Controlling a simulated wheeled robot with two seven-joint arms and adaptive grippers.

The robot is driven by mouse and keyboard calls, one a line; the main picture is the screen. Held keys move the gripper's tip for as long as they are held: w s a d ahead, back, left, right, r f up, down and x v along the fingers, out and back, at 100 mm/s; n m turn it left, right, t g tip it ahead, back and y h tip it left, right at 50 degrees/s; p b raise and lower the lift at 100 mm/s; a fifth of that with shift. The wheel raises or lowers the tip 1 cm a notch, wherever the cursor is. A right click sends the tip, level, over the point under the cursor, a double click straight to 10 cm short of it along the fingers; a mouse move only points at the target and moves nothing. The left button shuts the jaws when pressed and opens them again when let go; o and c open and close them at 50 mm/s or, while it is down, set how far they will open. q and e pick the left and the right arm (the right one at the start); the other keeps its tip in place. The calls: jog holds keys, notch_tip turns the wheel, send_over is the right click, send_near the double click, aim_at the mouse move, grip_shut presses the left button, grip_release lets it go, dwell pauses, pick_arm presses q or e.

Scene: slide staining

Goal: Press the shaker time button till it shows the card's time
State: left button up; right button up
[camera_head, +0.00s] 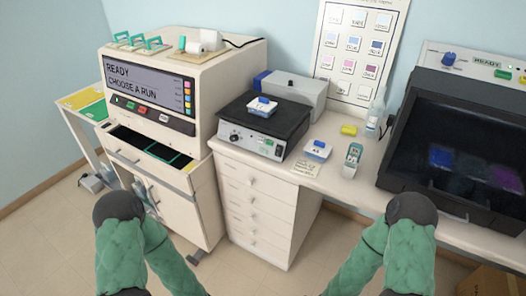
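The shaker (292,121) stands on the white counter in the middle of the head view, with a black top and a pale front panel. A blue-and-white container (262,106) sits on its top. The panel has a dial (234,138) at left and small controls (268,146) at right. I cannot make out the time button or any shown time. A small cream card (306,169) lies on the counter right of the shaker; its writing is too small to read. My two green arms come up from the bottom edge; both grippers are out of view.
A large machine (230,75) reading "READY CHOOSE A RUN" stands left. Right of the shaker are another blue-and-white container (317,150), a small grey-green device (353,155), a yellow block (349,130) and a bottle (374,118). A dark-fronted cabinet (450,130) stands far right.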

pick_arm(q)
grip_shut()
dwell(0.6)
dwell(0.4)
